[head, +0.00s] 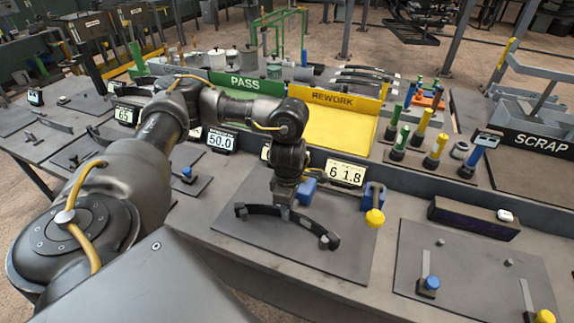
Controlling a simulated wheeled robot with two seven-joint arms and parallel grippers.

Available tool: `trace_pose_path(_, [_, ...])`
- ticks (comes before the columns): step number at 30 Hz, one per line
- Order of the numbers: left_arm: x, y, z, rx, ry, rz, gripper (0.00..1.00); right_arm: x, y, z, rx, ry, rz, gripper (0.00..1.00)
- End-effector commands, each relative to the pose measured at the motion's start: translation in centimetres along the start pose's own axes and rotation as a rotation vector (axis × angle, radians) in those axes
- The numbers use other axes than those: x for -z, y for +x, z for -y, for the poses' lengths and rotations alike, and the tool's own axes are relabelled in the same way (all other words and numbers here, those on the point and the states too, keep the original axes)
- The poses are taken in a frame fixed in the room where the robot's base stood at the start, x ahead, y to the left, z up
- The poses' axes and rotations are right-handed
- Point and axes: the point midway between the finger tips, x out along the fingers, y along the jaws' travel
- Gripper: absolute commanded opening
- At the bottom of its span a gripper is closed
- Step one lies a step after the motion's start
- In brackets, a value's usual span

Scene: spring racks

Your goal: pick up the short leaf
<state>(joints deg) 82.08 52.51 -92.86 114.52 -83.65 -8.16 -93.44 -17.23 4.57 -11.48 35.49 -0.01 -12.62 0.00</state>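A dark curved leaf (312,226) lies on or just above a grey mat (250,240) at the middle of the bench in the head view. It has thicker ends, one at the left and one at the lower right. My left gripper (286,211) points down at the leaf's middle, with its fingertips at or around it. The fingers hide that part, and whether they are closed on it is unclear. Several other dark curved leaves (365,78) lie at the back behind the yellow tray. My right gripper is out of the picture.
A blue clamp-like fixture (372,195) with a yellow knob (375,218) stands just right of the leaf. A number display (346,173) stands behind it. The yellow REWORK tray (345,125) and green PASS bin (245,84) are further back. A dark box (472,218) stands at right.

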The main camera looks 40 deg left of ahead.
Motion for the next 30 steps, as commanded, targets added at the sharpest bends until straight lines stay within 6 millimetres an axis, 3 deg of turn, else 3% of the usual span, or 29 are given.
trace_pose_path(6, [0.1, 2.6, 0.2, 0.003, -0.001, -0.001, 0.34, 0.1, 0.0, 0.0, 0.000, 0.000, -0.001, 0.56])
trace_pose_path(15, [0.0, 3.0, 0.1, 0.000, 0.000, 0.000, 0.34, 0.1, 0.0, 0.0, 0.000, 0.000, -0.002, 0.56])
trace_pose_path(23, [0.1, 3.0, 0.1, 0.000, 0.000, -0.001, 0.02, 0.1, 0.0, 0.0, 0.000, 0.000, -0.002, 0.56])
trace_pose_path(30, [0.0, 2.9, 0.1, -0.002, 0.000, 0.001, 0.00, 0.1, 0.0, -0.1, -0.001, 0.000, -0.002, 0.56])
